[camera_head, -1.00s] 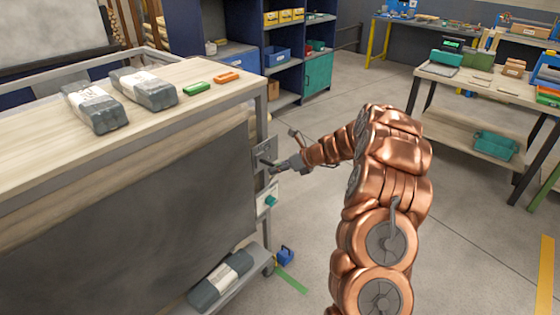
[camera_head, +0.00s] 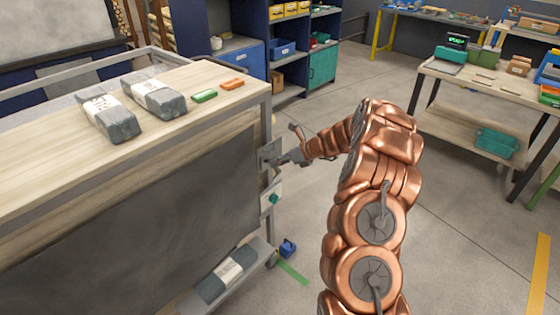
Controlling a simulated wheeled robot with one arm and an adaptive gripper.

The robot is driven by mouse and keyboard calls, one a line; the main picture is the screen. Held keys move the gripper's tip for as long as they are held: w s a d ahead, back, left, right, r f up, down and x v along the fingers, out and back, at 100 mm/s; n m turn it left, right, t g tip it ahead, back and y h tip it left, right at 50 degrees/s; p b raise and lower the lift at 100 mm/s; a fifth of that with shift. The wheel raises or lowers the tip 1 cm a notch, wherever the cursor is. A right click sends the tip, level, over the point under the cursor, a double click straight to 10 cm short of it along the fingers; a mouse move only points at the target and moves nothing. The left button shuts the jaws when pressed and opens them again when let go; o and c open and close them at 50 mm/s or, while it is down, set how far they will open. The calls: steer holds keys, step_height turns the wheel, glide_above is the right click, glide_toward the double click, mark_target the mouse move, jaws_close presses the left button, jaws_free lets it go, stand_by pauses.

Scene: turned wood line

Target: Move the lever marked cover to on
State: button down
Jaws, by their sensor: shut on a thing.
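A grey plate with a dark lever (camera_head: 270,161) is fixed to the right end of the wooden-topped cart. My gripper (camera_head: 284,159) is at this plate and is shut on the lever. The lever's label is too small to read, and the fingers partly hide the lever. Below it on the same end is a pale panel with a teal knob (camera_head: 273,199), apart from my gripper.
The cart top (camera_head: 50,150) holds two grey wrapped bundles (camera_head: 155,96), a green block (camera_head: 204,97) and an orange block (camera_head: 232,84). A blue item (camera_head: 288,248) is low beside the cart. A workbench (camera_head: 480,85) stands at right. Open floor lies between.

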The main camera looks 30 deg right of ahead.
steer(key=shift+w+a+r, duration=0.1)
steer(key=shift+r, duration=0.1)
stand_by(0.3)
steer(key=c, duration=0.8)
jaws_free()
steer(key=shift+f, duration=0.1)
steer(key=v, duration=1.2)
